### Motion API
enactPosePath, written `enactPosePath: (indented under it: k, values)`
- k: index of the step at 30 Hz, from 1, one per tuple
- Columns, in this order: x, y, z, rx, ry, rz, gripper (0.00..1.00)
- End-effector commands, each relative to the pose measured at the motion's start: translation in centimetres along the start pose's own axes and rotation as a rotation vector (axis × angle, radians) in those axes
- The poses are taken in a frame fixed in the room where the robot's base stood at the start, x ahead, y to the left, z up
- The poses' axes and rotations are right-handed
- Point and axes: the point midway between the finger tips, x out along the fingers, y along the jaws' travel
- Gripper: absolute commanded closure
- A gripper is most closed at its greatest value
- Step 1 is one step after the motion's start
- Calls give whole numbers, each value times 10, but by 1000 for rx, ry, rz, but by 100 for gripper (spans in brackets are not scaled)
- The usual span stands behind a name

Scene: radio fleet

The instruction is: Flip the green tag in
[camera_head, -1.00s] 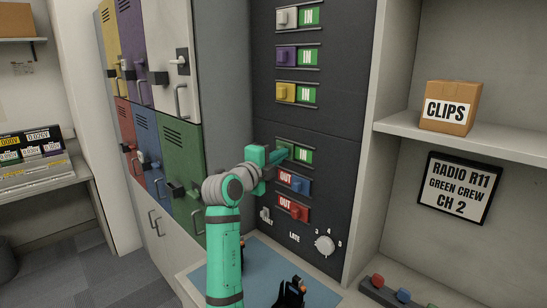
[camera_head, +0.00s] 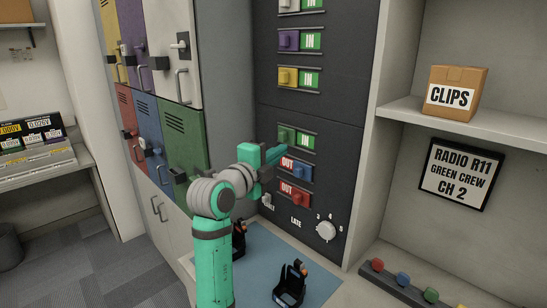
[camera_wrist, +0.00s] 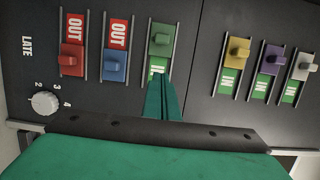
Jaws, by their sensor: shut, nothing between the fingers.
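The green tag (camera_head: 287,136) sits in its slot on the dark board, slid to the left, with its green IN label (camera_head: 305,141) showing at the right. In the wrist view the green tag's knob (camera_wrist: 160,40) is at the far end of its slot, and my fingers partly cover the IN label. My gripper (camera_head: 284,150) is shut and empty, its fingertips just in front of the board at the green slot. In the wrist view my gripper (camera_wrist: 161,82) points at the label, apart from the knob. I cannot tell whether the tips touch the board.
The blue tag (camera_head: 298,171) and red tag (camera_head: 299,198) below show OUT. The yellow tag (camera_head: 288,76) and purple tag (camera_head: 288,40) above show IN. A white dial (camera_head: 325,231) is lower down. A black radio holder (camera_head: 290,286) stands on the blue mat (camera_head: 262,262).

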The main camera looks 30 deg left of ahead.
Motion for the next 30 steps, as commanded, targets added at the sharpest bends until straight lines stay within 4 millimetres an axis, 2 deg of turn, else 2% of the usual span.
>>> enactPosePath:
  k: [3,9,30]
  values:
    - [-16,0,-3,0,4,0,100]
    - [-28,0,-5,0,8,1,100]
    - [-32,0,-1,0,2,0,100]
